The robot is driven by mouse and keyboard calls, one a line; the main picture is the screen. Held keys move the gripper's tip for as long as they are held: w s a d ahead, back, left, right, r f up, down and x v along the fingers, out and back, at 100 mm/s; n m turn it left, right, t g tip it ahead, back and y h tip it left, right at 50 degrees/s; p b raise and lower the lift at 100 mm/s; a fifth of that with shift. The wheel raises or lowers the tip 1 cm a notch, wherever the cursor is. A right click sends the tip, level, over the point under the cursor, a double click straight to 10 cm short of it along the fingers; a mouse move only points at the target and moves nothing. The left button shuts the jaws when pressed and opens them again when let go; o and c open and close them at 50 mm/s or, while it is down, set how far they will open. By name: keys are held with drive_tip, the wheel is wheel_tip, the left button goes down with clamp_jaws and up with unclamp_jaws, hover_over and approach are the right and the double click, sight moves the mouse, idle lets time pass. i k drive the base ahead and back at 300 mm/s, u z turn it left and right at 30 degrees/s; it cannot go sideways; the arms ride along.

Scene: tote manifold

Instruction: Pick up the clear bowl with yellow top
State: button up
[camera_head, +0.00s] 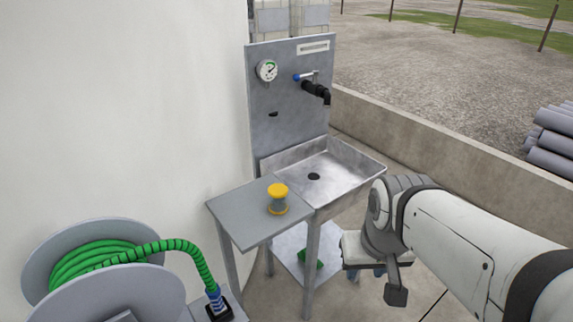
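The clear bowl with the yellow top (277,206) stands upright on the grey side table (232,222), close to the sink side. My gripper (366,273) hangs at the end of my white arm, to the right of the bowl and lower in the picture. It is apart from the bowl. Small blue parts show under its pale body, but its fingers are too small and partly hidden to tell whether they are open.
A metal sink (345,165) adjoins the table, with a panel (290,110) holding a gauge and black tap behind it. A green object (312,262) lies on the lower shelf. A hose reel (90,235) with green hose stands at front left. A white wall is behind the table.

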sight(278, 192)
drive_tip(key=u, duration=0.15)
drive_tip(key=i, duration=0.9)
drive_tip(key=z, duration=0.1)
